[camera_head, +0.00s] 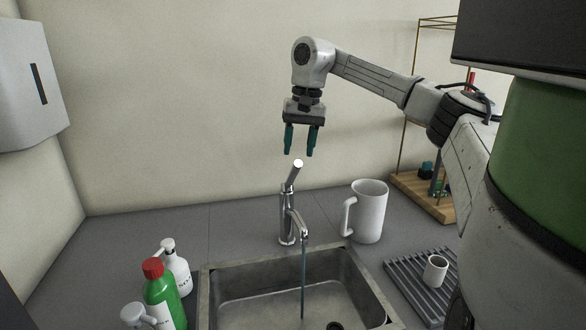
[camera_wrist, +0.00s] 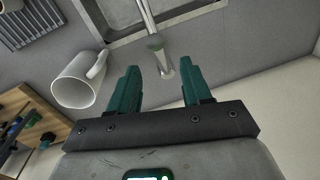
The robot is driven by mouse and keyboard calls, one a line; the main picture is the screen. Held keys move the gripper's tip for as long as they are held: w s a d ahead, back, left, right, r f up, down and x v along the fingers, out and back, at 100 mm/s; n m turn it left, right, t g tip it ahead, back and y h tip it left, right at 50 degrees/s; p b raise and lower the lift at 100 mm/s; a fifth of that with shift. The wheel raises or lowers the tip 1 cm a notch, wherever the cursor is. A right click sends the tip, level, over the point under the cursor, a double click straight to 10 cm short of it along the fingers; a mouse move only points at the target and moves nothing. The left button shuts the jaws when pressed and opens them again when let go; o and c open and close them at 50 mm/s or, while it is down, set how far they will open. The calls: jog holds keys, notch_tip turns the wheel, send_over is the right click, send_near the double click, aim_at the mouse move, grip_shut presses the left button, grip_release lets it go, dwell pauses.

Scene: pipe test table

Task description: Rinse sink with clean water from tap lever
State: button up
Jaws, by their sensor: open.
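The chrome tap (camera_head: 288,218) stands behind the sink, and its lever (camera_head: 293,174) is tilted upward. A thin stream of water (camera_head: 303,275) falls from the spout into the grey metal sink (camera_head: 230,282). My gripper (camera_head: 300,154) is open and empty, pointing down just above the lever, with a small gap in the head view. In the wrist view the lever (camera_wrist: 164,68) shows between the teal fingers (camera_wrist: 155,72), and the sink rim (camera_wrist: 118,36) is at the top. The drain is partly visible at the bottom edge of the head view.
A white pitcher (camera_head: 371,212) stands right of the tap. A grey drying rack (camera_head: 408,283) holds a small cup (camera_head: 435,270). Several bottles, one green (camera_head: 161,298), stand left of the sink. A wooden stand (camera_head: 428,198) is at the back right.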

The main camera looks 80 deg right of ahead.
aim_at(295, 175)
jog(key=f, duration=0.4)
jog(key=w+f+p, duration=0.1)
jog(key=f, duration=0.1)
jog(key=shift+a+f, duration=0.15)
jog(key=shift+f, duration=0.2)
jog(key=shift+c, duration=0.3)
grip_shut()
